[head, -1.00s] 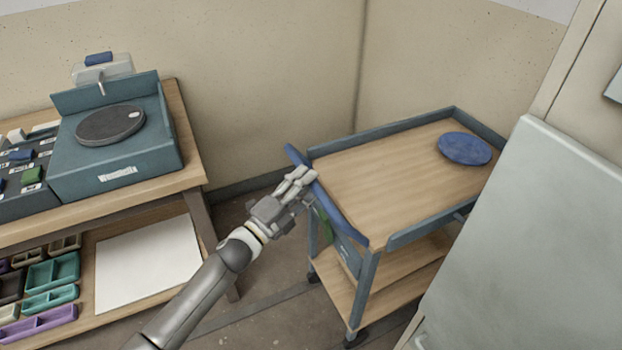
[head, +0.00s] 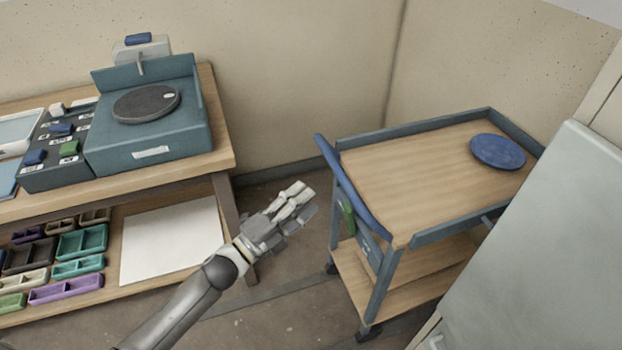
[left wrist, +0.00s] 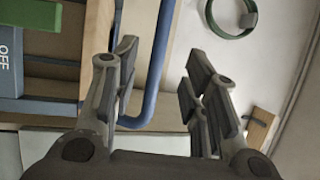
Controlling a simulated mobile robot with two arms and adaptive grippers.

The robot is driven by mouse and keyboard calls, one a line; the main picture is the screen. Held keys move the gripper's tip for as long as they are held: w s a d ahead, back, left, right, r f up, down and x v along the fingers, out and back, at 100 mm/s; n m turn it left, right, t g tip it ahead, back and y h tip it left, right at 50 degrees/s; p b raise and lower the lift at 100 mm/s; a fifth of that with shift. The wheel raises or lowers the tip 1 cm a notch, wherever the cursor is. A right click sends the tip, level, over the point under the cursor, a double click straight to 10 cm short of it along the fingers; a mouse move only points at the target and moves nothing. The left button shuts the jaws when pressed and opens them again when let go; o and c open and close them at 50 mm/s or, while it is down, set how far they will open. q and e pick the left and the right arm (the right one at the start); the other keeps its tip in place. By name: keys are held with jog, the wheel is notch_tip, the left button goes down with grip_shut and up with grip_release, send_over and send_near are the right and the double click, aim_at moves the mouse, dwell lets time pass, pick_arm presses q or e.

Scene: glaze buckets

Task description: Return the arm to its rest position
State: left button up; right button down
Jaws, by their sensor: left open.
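My left gripper (head: 292,205) is open and empty in the head view, above the floor between the workbench and the cart. Its two fingers also show apart in the left wrist view (left wrist: 160,95), with nothing between them. The cart's blue handle (head: 352,192) is to the right of the gripper, with a gap between them in the head view. In the left wrist view a blue bar (left wrist: 158,60) shows behind the fingers. My right gripper is not in view.
The wooden-topped cart (head: 410,185) carries a blue disc (head: 497,151). The workbench (head: 215,165) at left holds a teal device with a dark round plate (head: 146,104). A pale panel (head: 545,240) stands at right. Floor between bench and cart is clear.

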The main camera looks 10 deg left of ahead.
pick_arm(q)
jog(key=shift+f, duration=0.1)
jog(key=s+a+f+n+g+y+p, duration=0.1)
jog(key=s+a+f+n+g+y, duration=0.2)
jog(key=f, duration=0.8)
jog(key=s+a+f+n+g+y+p, duration=0.1)
jog(key=s+a+f+n+y, duration=0.25)
jog(key=f+n, duration=0.45)
jog(key=s+a+f+n+g+y+p, duration=0.1)
jog(key=s+a+f+n+g+y, duration=0.2)
jog(key=f, duration=1)
jog(key=s+f+n+g, duration=0.2)
jog(key=s+f, duration=0.4)
jog(key=s, duration=0.6)
jog(key=s+f+n+g+y+p, duration=0.1)
jog(key=s+f+n+g, duration=0.2)
jog(key=s, duration=0.9)
jog(key=s+f+n+g, duration=0.2)
jog(key=s+f, duration=0.6)
jog(key=s, duration=0.5)
jog(key=shift+d+f+g+p, duration=0.3)
jog(key=shift+d+f+g, duration=0.15)
jog(key=shift+g, duration=0.45)
jog(key=shift+w+r, duration=0.1)
jog(key=shift+w, duration=0.05)
